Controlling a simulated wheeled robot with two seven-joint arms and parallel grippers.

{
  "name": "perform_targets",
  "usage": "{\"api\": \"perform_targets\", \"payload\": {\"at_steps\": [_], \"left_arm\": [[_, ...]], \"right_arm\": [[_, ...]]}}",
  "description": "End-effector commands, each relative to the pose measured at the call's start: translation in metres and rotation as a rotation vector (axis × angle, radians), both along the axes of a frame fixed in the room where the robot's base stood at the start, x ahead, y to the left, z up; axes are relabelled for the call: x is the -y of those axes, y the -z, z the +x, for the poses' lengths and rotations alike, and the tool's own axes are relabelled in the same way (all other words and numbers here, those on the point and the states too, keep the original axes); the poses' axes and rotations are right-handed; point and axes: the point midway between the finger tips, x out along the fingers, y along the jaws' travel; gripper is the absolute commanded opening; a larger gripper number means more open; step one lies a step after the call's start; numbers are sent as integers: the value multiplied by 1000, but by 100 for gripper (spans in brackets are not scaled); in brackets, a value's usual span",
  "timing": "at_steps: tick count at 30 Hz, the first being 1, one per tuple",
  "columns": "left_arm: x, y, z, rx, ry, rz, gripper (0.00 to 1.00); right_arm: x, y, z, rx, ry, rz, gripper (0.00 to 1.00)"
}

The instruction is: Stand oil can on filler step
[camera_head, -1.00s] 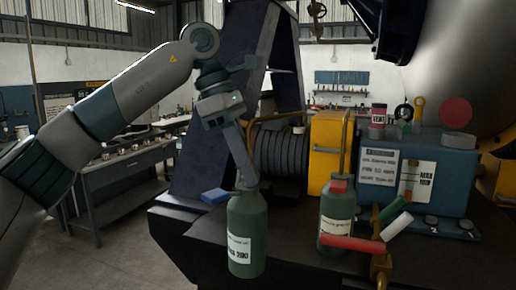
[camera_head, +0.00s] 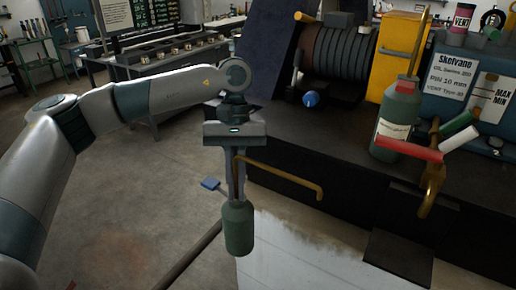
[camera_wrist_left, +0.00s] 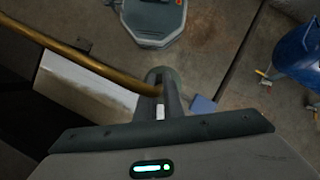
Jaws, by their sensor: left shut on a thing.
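My left gripper (camera_head: 236,196) is shut on the neck of a dark green oil can (camera_head: 239,230). The can hangs upright in front of the machine's plinth, clear of any surface. In the left wrist view, the gripper (camera_wrist_left: 160,100) hides most of the can (camera_wrist_left: 160,74). A small dark step (camera_head: 398,262) juts out low at the right of the plinth; it looks like the filler step and is bare. The can is left of it, apart. My right gripper is not in view.
A second green can (camera_head: 398,118) stands on the plinth by a red-handled brass valve (camera_head: 433,180). A blue funnel-like thing (camera_head: 310,99) sits behind. A blue pad (camera_head: 210,183) lies on the floor.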

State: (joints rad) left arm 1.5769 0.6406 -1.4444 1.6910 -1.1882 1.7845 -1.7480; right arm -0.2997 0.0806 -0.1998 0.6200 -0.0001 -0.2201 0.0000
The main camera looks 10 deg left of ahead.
Motion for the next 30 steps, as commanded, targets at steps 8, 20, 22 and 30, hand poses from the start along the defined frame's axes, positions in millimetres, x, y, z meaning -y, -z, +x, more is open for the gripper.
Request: {"api": "perform_targets", "payload": {"at_steps": [8, 20, 22, 30], "left_arm": [[-25, 43, -33, -18, 229, -9, 0], [-29, 51, -40, -23, 279, -14, 0], [-29, 51, -40, -24, 278, -13, 0], [-29, 51, -40, -23, 277, -13, 0]], "right_arm": [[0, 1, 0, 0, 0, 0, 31], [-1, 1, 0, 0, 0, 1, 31], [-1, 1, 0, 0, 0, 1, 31], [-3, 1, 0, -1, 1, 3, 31]]}}
